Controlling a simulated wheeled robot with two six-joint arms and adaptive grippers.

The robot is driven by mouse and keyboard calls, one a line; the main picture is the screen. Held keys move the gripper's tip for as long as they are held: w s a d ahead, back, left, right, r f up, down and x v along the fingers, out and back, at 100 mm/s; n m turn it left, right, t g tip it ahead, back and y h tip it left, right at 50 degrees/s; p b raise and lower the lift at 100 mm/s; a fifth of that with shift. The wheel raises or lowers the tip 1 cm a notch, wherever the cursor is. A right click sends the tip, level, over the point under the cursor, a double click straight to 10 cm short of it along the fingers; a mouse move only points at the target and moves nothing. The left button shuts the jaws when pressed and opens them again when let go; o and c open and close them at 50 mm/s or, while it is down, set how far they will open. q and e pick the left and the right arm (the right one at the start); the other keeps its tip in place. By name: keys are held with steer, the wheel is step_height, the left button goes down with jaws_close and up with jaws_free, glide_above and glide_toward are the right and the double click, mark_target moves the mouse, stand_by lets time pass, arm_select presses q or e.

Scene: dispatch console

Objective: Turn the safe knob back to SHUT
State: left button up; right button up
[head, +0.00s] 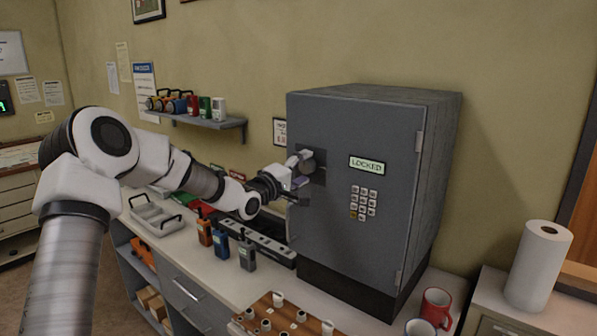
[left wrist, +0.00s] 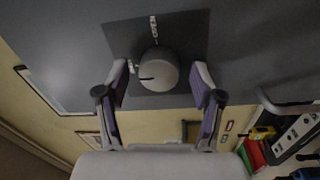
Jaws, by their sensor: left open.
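The grey safe (head: 352,215) stands on the counter, its display (head: 367,165) reading LOCKED. Its round grey knob (head: 308,164) sits on a dark plate at the upper left of the door. In the left wrist view, the knob (left wrist: 158,70) has a dark mark pointing left. A small label above it seems to read OPEN; another label at its left is too small to read. My left gripper (head: 298,170) is at the knob. In the left wrist view, my left gripper (left wrist: 162,82) is open, one finger on each side of the knob with gaps. My right gripper is not in view.
A keypad (head: 363,203) is on the safe door. A wooden board (head: 285,318) with small pieces, mugs (head: 436,308) and a paper roll (head: 538,268) are in front and right.

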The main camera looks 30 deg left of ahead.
arm_select(q)
steer(key=s, duration=1.1)
steer(key=shift+s+a+f, duration=0.2)
steer(key=shift+a+f, duration=0.15)
steer(key=shift+s, duration=0.1)
